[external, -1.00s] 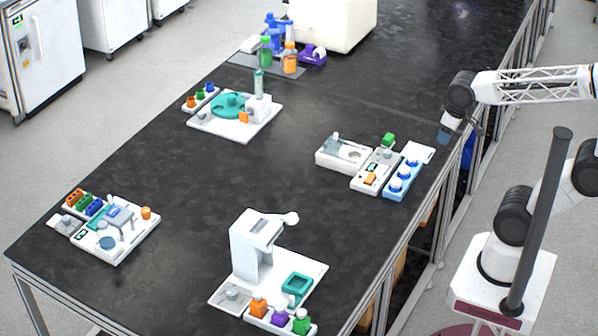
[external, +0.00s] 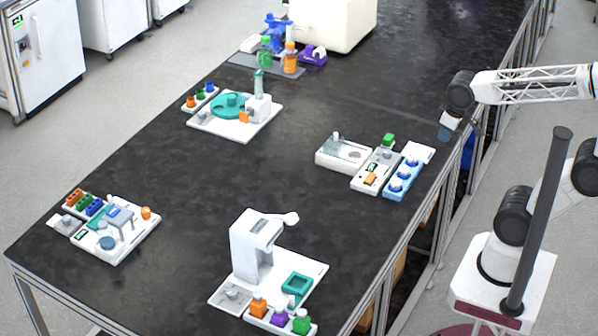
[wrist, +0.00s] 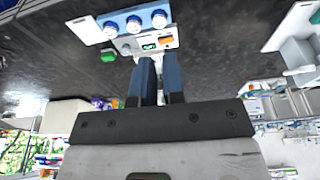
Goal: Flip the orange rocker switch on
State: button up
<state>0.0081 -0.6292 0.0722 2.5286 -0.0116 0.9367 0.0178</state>
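The orange rocker switch (external: 370,179) is a small orange patch on the white panel (external: 362,187) at the centre right of the table in the external view. In the wrist view the switch (wrist: 166,40) shows near a small green display, beyond my fingertips. Whether it is tipped on or off is too small to tell. My gripper (external: 446,133) hangs near the table's right edge, to the right of the panel and apart from it. In the wrist view my gripper's two blue fingers (wrist: 159,62) are slightly apart with nothing between them.
A blue block with several round white-and-blue knobs (external: 390,190) adjoins the panel on the right. A green block (external: 388,140) stands behind it, and a white tray (external: 326,160) to its left. A white dispenser station (external: 250,245) stands nearer the front. Bare table lies between stations.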

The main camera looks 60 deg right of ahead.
jog(key=shift+w+f, duration=0.1)
jog(key=shift+w, duration=0.2)
grip_shut()
send_over(372, 175)
jog(key=s+a, duration=0.2)
jog(key=s, duration=0.2)
jog(key=s+f+x, duration=0.1)
jog(key=s+x, duration=0.1)
jog(key=x, duration=0.9)
jog(key=shift+d+r+t, duration=0.15)
jog(key=shift+r+t, duration=0.05)
jog(key=shift+t, duration=0.2)
jog(key=shift+f, duration=0.1)
jog(key=x, duration=1.2)
jog(key=shift+s+d+f, duration=0.15)
jog(key=shift+s+d, duration=0.2)
jog(key=shift+d+f, duration=0.15)
jog(key=shift+f, duration=0.6)
